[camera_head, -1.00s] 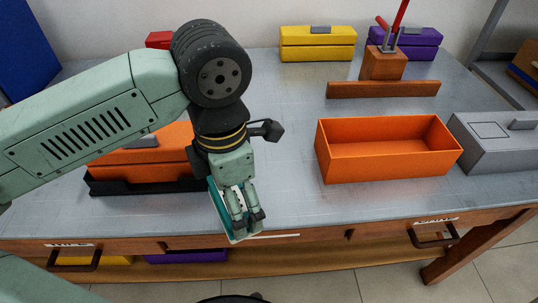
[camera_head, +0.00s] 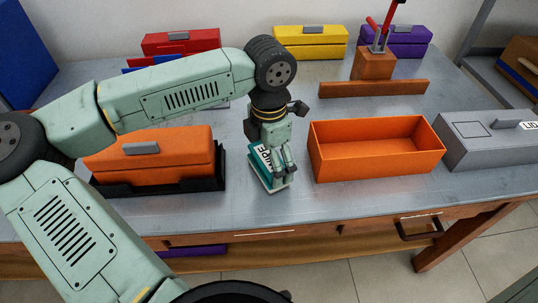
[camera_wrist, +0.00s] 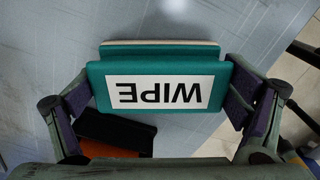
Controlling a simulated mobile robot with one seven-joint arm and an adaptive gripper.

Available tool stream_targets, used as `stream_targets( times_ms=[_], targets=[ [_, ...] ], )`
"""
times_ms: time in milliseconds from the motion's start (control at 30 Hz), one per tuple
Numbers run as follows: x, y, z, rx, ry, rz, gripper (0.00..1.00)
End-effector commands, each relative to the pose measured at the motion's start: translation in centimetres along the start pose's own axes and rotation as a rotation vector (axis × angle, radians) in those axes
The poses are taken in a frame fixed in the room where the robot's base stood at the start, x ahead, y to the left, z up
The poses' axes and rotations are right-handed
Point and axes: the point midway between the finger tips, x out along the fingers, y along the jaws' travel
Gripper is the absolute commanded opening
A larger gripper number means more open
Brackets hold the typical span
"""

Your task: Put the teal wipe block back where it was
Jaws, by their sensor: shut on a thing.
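The teal wipe block (camera_head: 258,170) has a white label reading WIPE. My gripper (camera_head: 279,174) is shut on it, between the closed orange case and the open orange box. In the wrist view the block (camera_wrist: 160,67) spans between my two finger pads (camera_wrist: 163,98), with its label upside down and a pale layer along its far edge. The block is over the grey tabletop (camera_head: 235,215) near the front edge. I cannot tell whether its underside touches the table.
The closed orange case (camera_head: 150,155) sits in a black tray (camera_head: 222,182) to the left. The open orange box (camera_head: 375,160) stands close on the right, with a grey case (camera_head: 485,145) beyond. Red (camera_head: 180,42), yellow (camera_head: 310,42) and purple (camera_head: 395,40) cases stand at the back. A drawer handle (camera_head: 420,228) is at the front.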

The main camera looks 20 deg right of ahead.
Motion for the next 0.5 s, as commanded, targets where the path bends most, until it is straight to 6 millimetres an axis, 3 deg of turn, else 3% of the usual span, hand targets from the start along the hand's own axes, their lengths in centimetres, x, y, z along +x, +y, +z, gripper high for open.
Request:
stream_targets(
  times_ms=[467, 500],
  targets=[
    [0.79, -0.01, 0.0, 0.001, 0.0, 0.001, 0.66],
    [0.77, -0.02, -0.01, 0.001, 0.0, 0.001, 0.93]
  ],
)
